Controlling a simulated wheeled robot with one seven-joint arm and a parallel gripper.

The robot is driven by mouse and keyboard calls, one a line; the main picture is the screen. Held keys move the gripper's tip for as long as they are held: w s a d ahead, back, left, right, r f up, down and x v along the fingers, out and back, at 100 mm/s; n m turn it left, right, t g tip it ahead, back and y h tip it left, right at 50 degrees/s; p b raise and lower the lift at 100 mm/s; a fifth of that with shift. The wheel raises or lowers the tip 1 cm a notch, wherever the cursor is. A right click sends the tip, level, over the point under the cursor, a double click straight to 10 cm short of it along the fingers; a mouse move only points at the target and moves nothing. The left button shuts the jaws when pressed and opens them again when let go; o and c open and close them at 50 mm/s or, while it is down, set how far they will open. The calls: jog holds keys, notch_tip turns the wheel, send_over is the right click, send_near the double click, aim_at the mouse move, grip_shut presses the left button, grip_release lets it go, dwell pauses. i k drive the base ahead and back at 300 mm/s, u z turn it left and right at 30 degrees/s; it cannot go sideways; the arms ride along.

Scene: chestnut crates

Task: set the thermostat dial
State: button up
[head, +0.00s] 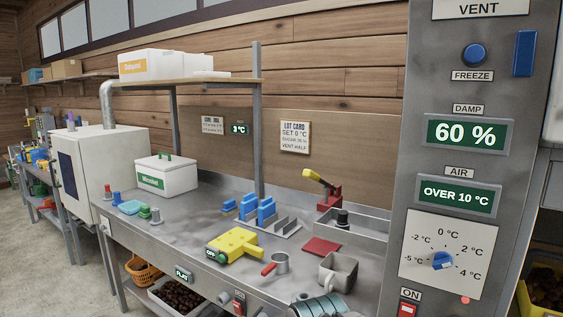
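The thermostat dial is a blue knob (442,260) on a white scale plate (420,236), low on the grey control panel at the right. The scale reads -5, -2, 0, 2 and 4 °C. A small pale mark shows at the knob's lower left, but its exact setting is too small to tell. The air display (457,195) above it reads OVER 10 °C. A lot card (295,137) on the back wall reads SET 0 °C and VENT HALF; its middle line is hard to read. My gripper is not in view.
The panel also has a FREEZE button (474,54), a DAMP display (467,134) reading 60 % and a red ON switch (409,309). A grey mug (338,271), small red-handled pan (279,264) and yellow tool (235,245) stand on the bench left of it.

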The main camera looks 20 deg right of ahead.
aim_at(442, 259)
jog(key=z, duration=3.3)
jog(key=k, duration=1.15)
jog(key=u, duration=1.45)
jog(key=i, duration=0.5)
jog(key=u, duration=0.1)
